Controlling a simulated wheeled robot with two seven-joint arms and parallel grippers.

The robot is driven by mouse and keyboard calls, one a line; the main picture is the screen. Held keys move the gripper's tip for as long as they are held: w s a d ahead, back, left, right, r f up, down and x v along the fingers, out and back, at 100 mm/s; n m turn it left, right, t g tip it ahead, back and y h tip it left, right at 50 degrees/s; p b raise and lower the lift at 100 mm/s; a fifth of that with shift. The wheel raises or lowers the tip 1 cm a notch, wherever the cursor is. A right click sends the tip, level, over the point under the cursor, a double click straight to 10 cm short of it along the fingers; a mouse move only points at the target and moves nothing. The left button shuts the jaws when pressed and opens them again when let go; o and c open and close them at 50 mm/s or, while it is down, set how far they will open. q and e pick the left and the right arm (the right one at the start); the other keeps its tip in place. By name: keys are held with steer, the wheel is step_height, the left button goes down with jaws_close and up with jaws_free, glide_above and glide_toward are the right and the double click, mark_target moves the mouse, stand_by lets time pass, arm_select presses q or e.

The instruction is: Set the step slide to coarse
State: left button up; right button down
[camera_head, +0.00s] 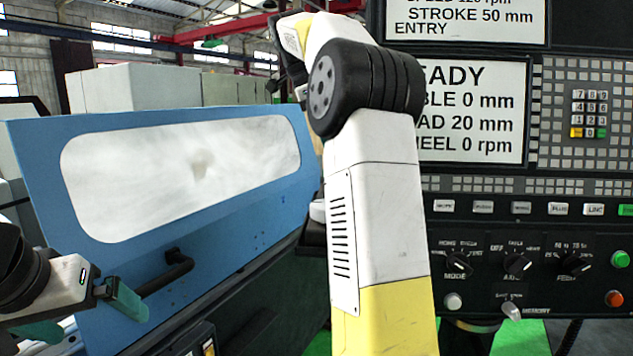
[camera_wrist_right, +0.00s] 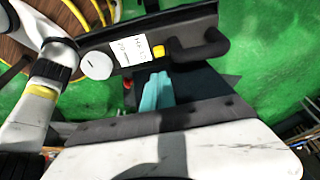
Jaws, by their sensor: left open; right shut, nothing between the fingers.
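In the right wrist view, a dark panel carries a white label (camera_wrist_right: 130,47), a round white disc (camera_wrist_right: 97,65) and a small yellow piece (camera_wrist_right: 158,52). I cannot tell whether the yellow piece is the step slide, and its setting cannot be read. My right gripper (camera_wrist_right: 158,82) has its teal fingers together and empty, near the panel's lower edge in the picture; contact is unclear. In the head view the right gripper is not visible. My left gripper (camera_head: 90,320) is open and empty at the lower left, in front of the blue door.
The blue machine door (camera_head: 230,205) with its window and black handle (camera_head: 168,272) fills the left. The control console (camera_head: 530,230) with screens, keys and knobs stands at the right. In the wrist view, a black bent handle (camera_wrist_right: 205,48) stands beside the yellow piece.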

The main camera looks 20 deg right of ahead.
steer(key=x, duration=0.9)
